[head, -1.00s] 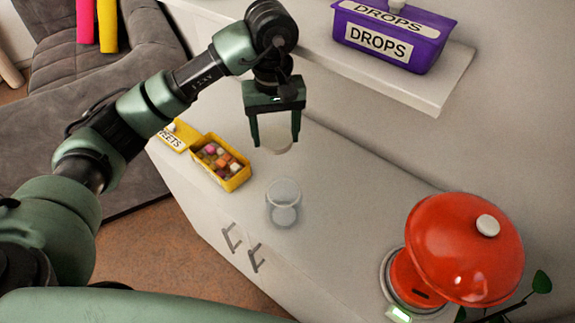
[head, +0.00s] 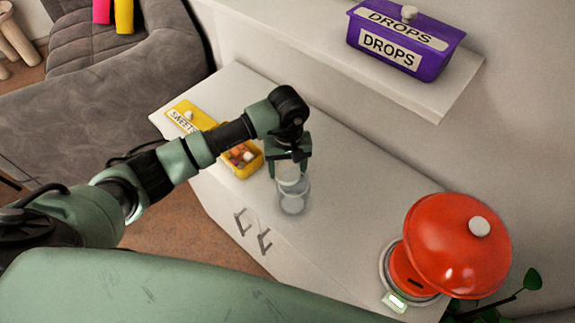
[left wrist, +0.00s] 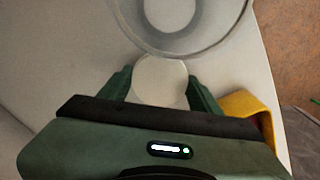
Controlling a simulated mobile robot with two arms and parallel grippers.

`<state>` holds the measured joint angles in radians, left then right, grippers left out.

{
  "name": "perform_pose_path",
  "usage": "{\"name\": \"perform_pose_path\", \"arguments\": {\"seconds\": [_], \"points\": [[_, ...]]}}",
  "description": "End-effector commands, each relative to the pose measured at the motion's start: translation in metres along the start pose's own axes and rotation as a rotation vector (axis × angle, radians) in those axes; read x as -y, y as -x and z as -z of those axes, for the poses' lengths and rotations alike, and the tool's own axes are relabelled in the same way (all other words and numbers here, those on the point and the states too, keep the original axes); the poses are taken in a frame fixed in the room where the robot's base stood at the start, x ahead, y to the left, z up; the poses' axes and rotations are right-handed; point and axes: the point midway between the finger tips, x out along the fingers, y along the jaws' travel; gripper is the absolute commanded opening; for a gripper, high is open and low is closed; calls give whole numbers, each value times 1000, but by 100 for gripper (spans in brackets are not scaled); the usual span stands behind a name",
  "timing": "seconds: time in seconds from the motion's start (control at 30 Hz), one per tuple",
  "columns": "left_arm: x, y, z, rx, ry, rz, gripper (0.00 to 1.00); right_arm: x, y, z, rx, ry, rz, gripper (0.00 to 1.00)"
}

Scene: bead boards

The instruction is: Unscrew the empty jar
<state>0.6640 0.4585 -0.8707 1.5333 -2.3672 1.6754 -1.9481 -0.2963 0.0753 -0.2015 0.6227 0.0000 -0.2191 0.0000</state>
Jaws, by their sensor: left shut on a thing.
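An empty clear glass jar (head: 293,198) stands upright and open on the white counter; in the left wrist view its round rim (left wrist: 228,42) shows ahead of my fingers. My left gripper (head: 291,163) is shut on a pale round lid (head: 290,175), which also shows between the fingers in the left wrist view (left wrist: 160,78). The lid is off the jar, by its rim on the far side in the head view. I cannot tell whether it touches the jar or the counter. My right gripper is not in view.
A yellow box of sweets (head: 243,172) stands left of the gripper, partly behind my arm, with its yellow lid (head: 187,116) beside it. A red scale-like machine (head: 455,240) stands right. A purple drops box (head: 405,45) sits on the shelf. Counter between jar and machine is clear.

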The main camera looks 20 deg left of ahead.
Motion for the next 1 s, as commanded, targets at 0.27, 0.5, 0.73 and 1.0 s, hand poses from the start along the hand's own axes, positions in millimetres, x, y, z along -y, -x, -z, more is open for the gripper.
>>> {"name": "perform_pose_path", "arguments": {"seconds": [0.27, 0.5, 0.73, 1.0], "points": [[0, -2, 1, -2, 1, -1, 14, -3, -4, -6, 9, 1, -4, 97], [0, -2, 1, -2, 1, 0, 85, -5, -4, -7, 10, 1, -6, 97], [0, -1, 1, -1, 1, 0, 85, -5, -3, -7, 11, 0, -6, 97], [0, 29, 3, -8, -1, -4, 85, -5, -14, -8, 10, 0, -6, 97]]}}
